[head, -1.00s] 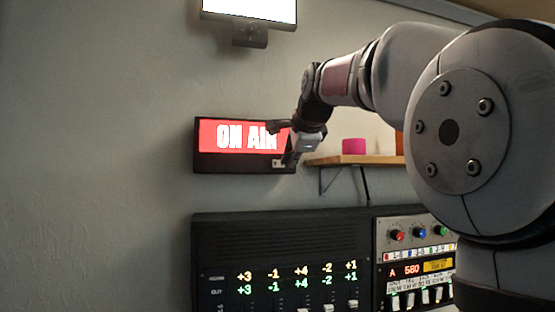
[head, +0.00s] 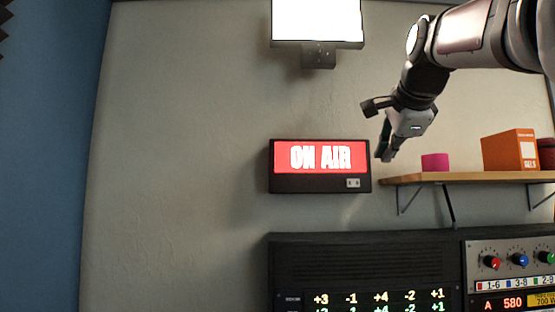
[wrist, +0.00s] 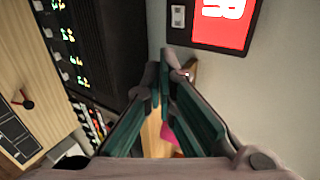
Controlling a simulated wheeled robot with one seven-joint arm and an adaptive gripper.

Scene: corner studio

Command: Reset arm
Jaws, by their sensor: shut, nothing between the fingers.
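My gripper (head: 385,155) hangs from my arm at the upper right of the head view. It is shut and empty, with its fingers pointing down, just right of the lit red ON AIR sign (head: 320,166) and apart from it. In the wrist view my gripper (wrist: 167,62) shows its two green-sided fingers meeting at the tips. The sign's red face (wrist: 222,22) shows at the top of that view.
A wooden shelf (head: 465,177) holds a pink object (head: 435,162) and an orange box (head: 510,151), close to the right of my gripper. A dark mixing console (head: 360,262) stands below. A bright screen (head: 318,20) is above the sign. Bare wall lies left.

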